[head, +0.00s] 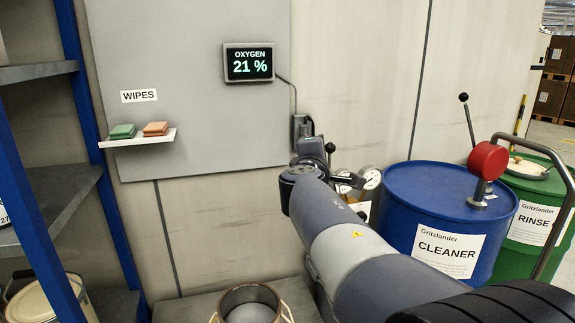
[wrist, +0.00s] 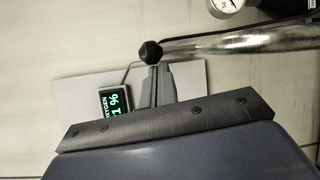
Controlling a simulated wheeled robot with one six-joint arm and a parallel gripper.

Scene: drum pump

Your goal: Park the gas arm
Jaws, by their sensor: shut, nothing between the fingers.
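A bare metal lever with a black ball knob, likely the gas arm (wrist: 235,42), runs across the top right of the wrist view. Its knob (wrist: 151,53) is right at the tips of my gripper (wrist: 155,68); I cannot tell whether they touch. My gripper's fingers are together and hold nothing. In the head view my gripper (head: 312,150) is in front of the wall, and the black knob (head: 330,147) shows just right of it. My arm hides most of the lever there. A round gauge (head: 371,178) is beside it and also shows in the wrist view (wrist: 226,4).
A blue CLEANER drum (head: 400,210) and a green RINSE drum (head: 530,225) stand at right. An oxygen display (head: 249,63) reads 21 % on the wall. A wipes shelf (head: 140,138) is at left, and an open pot (head: 250,296) stands below.

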